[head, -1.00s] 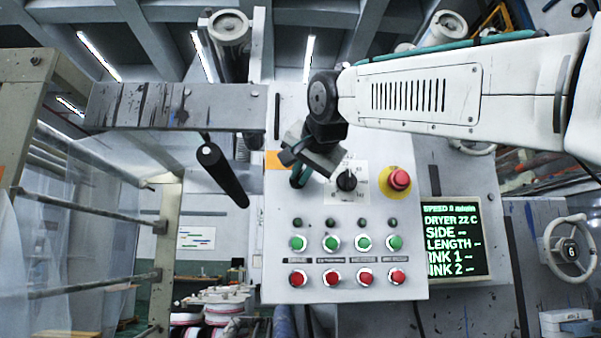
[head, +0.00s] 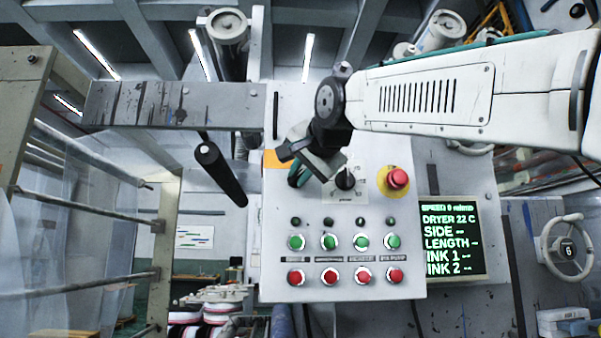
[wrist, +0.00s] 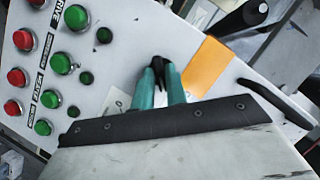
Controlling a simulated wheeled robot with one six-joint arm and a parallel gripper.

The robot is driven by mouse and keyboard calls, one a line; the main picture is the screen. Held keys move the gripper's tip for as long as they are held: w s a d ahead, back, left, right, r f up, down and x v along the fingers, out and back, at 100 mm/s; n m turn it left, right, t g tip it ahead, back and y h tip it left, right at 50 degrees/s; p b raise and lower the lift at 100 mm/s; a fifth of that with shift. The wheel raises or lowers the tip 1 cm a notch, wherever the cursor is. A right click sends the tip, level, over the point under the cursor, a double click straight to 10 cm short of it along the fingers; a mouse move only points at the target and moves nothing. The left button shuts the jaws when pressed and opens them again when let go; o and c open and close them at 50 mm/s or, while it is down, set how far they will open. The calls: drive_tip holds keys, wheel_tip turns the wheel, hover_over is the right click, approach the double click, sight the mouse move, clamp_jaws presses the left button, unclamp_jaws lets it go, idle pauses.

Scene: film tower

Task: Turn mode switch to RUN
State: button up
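The mode switch (head: 345,181) is a black rotary knob on a white label plate, on the upper part of the grey-white control panel (head: 400,275). The plate's lettering is too small to read, and I cannot tell the knob's position. My gripper (head: 293,178) is left of the knob in the head view, apart from it, and its body covers the plate's upper left. In the wrist view my gripper's teal fingers (wrist: 158,66) come together at black tips, with nothing seen between them. Part of the label plate (wrist: 116,102) shows there; the knob is hidden.
Right of the switch is a red emergency button (head: 398,178) on yellow. Below are green buttons (head: 328,242) and red buttons (head: 329,277). An orange label (wrist: 205,66) lies beside my fingers. A display (head: 452,240) stands right of the panel, reading speed 0.

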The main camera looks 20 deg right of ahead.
drive_tip(key=shift+o, duration=1.2)
drive_tip(key=v, duration=0.7)
drive_tip(key=shift+s, duration=0.4)
drive_tip(key=shift+a, duration=0.1)
